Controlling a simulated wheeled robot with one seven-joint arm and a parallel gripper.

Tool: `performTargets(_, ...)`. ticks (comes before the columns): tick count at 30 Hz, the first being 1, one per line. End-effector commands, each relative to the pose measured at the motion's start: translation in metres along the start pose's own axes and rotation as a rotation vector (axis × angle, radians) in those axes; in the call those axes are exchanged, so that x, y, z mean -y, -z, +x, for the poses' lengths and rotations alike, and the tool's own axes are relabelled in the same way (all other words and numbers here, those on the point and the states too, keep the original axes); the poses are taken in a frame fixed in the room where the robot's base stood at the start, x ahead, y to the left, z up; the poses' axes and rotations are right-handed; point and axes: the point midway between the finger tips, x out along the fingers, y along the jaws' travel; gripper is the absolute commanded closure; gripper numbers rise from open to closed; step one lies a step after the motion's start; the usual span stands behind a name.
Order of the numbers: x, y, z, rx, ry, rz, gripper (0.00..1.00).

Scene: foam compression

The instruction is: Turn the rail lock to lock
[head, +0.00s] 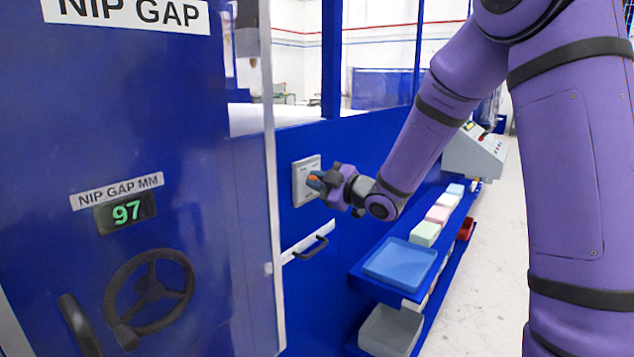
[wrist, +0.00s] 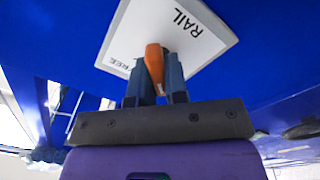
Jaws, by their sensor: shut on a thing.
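The rail lock is a white plate (head: 301,183) on the blue machine wall in the head view. In the wrist view the same plate (wrist: 203,32) shows the word "RAIL" and part of another label that looks like "FREE". An orange handle (wrist: 154,62) stands out from the plate. My gripper (wrist: 155,78) is shut on the orange handle, with a finger on each side of it. In the head view my gripper (head: 322,180) reaches the plate from the right. Part of the plate and its lower lettering are hidden behind the fingers.
A dark handle (head: 311,248) sits on the wall below the plate. A blue tray (head: 400,263) and several foam blocks (head: 425,233) lie on a shelf at right. At left are a handwheel (head: 150,290) and a display (head: 125,212) reading 97.

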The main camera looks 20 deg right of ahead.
Motion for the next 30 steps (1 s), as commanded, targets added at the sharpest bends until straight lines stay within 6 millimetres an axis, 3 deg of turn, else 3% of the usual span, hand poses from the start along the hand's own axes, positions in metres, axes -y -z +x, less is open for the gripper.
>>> performTargets(1,0.001,-0.001,-0.001,0.002,0.001,-0.001,1.00)
performTargets(2,0.001,-0.001,-0.001,0.002,0.001,-0.001,0.79)
performTargets(4,0.001,-0.001,-0.001,0.002,0.001,0.000,0.63)
performTargets(5,0.001,-0.001,0.000,0.002,0.001,0.000,0.61)
performTargets(17,0.000,-0.001,-0.010,0.002,0.001,0.000,0.61)
performTargets(30,0.000,-0.001,-0.086,0.003,-0.001,0.000,0.61)
